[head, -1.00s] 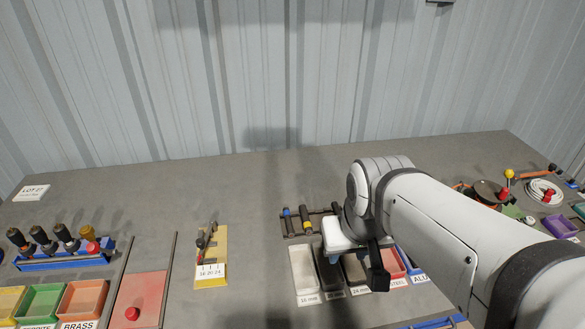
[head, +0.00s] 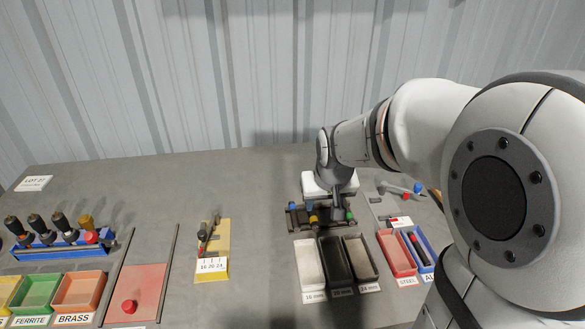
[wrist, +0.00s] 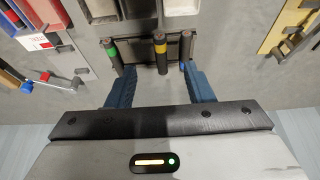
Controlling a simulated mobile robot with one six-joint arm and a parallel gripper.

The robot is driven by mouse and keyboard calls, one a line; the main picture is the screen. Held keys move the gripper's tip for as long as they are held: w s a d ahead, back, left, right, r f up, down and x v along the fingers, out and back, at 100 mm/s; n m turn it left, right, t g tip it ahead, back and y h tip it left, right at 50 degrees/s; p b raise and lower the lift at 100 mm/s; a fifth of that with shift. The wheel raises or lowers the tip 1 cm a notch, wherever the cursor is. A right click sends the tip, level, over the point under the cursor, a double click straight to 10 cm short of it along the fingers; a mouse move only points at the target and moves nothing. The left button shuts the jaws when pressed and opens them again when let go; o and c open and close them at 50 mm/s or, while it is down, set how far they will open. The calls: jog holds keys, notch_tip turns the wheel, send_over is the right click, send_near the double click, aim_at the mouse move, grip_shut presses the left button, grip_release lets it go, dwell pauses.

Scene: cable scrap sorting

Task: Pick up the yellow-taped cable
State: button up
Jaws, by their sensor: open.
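The yellow-taped cable (wrist: 160,50) is a short black piece with a yellow band, in the middle of a dark rack (wrist: 138,36). A green-taped piece (wrist: 111,54) and a blue-taped piece (wrist: 186,50) sit on either side. In the wrist view my gripper (wrist: 158,84) is open and empty, its blue fingers to either side of the yellow-taped cable's line. The cable does not appear gripped; the exact height gap is unclear. In the head view the yellow-taped cable (head: 313,217) shows just left of my gripper, which partly covers the rack.
A yellow gauge board (head: 216,245) lies to the left. Bare bench lies between board and rack.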

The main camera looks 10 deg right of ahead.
jog(key=b, duration=0.1)
send_near(313, 212)
jog(key=shift+a+f, duration=0.2)
jog(key=shift+f, duration=0.5)
jog(key=shift+t, duration=0.3)
jog(key=shift+p+x, duration=0.35)
jog(key=shift+x, duration=3.5)
jog(key=shift+d, duration=0.15)
jog(key=c, duration=1)
jog(key=shift+r, duration=0.1)
